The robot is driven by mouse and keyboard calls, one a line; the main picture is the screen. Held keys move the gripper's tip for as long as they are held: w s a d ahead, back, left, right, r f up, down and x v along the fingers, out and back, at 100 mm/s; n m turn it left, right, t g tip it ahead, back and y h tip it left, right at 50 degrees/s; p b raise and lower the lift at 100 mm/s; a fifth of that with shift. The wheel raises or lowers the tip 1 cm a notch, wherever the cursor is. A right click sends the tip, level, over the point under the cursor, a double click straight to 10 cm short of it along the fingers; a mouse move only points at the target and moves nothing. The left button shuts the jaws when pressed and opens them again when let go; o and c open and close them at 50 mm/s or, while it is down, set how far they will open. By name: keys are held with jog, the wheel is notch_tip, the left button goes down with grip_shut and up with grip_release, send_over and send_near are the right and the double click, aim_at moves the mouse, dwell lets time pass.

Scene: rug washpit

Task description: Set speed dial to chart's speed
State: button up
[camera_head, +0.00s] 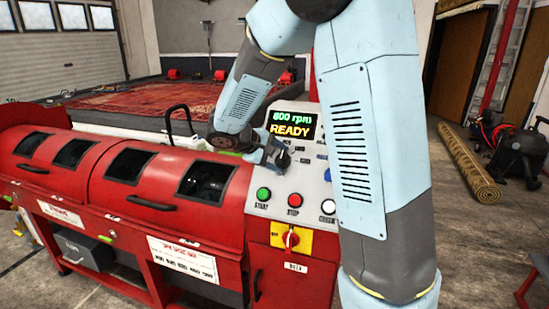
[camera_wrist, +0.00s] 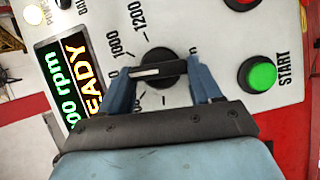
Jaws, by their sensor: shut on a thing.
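The black speed dial (camera_wrist: 160,58) sits on the pale control panel, with a scale around it showing 1000 and 1200; another label is mostly hidden by a finger. Its white pointer line faces picture-left in the wrist view, just below the 1000 mark there. My gripper (camera_wrist: 162,78) is shut on the dial, one blue finger on each side. In the head view my gripper (camera_head: 273,153) is at the panel, over the dial (camera_head: 283,160). The display (camera_head: 292,124) reads what looks like 800 rpm, READY. A white chart placard (camera_head: 183,260) is on the red machine's front; its small text is unreadable.
Green START (camera_head: 263,194), red STOP (camera_head: 295,200) and a white button (camera_head: 327,207) lie below the dial. A red rotary switch on a yellow plate (camera_head: 291,238) is lower. The red drum machine (camera_head: 100,178) extends left. A rolled rug (camera_head: 468,165) lies on the floor at right.

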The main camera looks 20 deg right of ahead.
jog(key=shift+a+n+t, duration=0.1)
jog(key=shift+n+t, duration=0.2)
jog(key=shift+n, duration=0.4)
jog(key=o, duration=1.1)
jog(key=shift+f, duration=0.1)
jog(key=shift+c, duration=0.2)
jog(key=v, duration=1.3)
jog(key=shift+a, duration=0.45)
